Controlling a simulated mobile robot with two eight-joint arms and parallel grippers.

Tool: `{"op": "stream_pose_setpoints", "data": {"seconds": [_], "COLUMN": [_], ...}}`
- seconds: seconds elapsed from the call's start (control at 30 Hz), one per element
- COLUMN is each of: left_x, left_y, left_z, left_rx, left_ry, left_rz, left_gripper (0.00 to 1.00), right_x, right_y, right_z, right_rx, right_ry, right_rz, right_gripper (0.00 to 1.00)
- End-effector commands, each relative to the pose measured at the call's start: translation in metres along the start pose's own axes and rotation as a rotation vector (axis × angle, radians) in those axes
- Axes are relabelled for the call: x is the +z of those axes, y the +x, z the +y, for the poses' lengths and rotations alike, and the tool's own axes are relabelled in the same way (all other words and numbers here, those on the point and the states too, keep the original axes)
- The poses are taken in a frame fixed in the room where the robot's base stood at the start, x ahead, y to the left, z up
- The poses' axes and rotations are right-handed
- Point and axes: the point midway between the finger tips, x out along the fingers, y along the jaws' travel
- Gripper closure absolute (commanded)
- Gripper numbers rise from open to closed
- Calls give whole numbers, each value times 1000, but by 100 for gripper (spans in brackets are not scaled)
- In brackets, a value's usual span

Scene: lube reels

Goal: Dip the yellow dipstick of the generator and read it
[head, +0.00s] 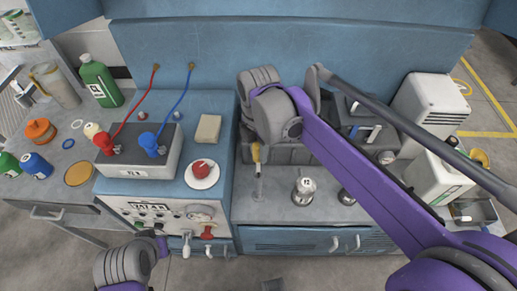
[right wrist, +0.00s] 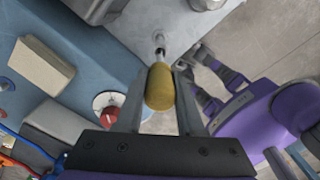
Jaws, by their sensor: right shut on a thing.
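The yellow dipstick handle (head: 256,153) shows at the left front of the generator deck (head: 285,210). My right gripper (head: 257,146) reaches in from the right and is over the handle. In the right wrist view my right gripper (right wrist: 158,95) is shut on the yellow handle (right wrist: 160,86), one finger on each side. A thin metal stem runs from the handle toward a small fitting (right wrist: 159,40) on the grey deck. I cannot tell how deep the stem sits. My left arm shows at the lower left; its fingers cannot be made out.
Left of the handle are a beige block (head: 208,128), a red knob (head: 201,171) on a white disc, and a grey box (head: 140,158) with red and blue connectors. A metal cap marked 12 (head: 304,191) stands to the right. Bottles and a white jug (head: 440,178) stand at the sides.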

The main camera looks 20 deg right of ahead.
Motion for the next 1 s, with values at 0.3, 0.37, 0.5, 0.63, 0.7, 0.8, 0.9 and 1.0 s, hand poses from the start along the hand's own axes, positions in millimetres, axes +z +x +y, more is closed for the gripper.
{"op": "stream_pose_setpoints", "data": {"seconds": [0.3, 0.37, 0.5, 0.63, 0.7, 0.8, 0.9, 1.0], "left_x": [7, 9, 14, 17, 19, 22, 23, 23], "left_y": [9, 11, 17, 22, 24, 28, 29, 29], "left_z": [0, 0, 0, 0, 0, 0, 0, 0], "left_rx": [0, 0, 0, 0, 0, 0, 0, 0], "left_ry": [0, 0, 0, 0, 0, 0, 0, 0], "left_rz": [-5, -6, -9, -12, -13, -14, -15, -15], "left_gripper": [100, 100, 100, 100, 100, 100, 100, 100], "right_x": [0, 0, 0, 0, 0, 0, 0, 0], "right_y": [16, 20, 29, 39, 44, 50, 53, 52], "right_z": [0, 0, 0, 0, 0, 0, 0, 0], "right_rx": [-1, -1, -1, -1, -1, -1, -1, 0], "right_ry": [0, 0, 0, 0, 0, 0, 0, 0], "right_rz": [1, 1, 0, 0, 0, 0, 0, 0], "right_gripper": [100, 100, 100, 100, 100, 100, 100, 100]}}
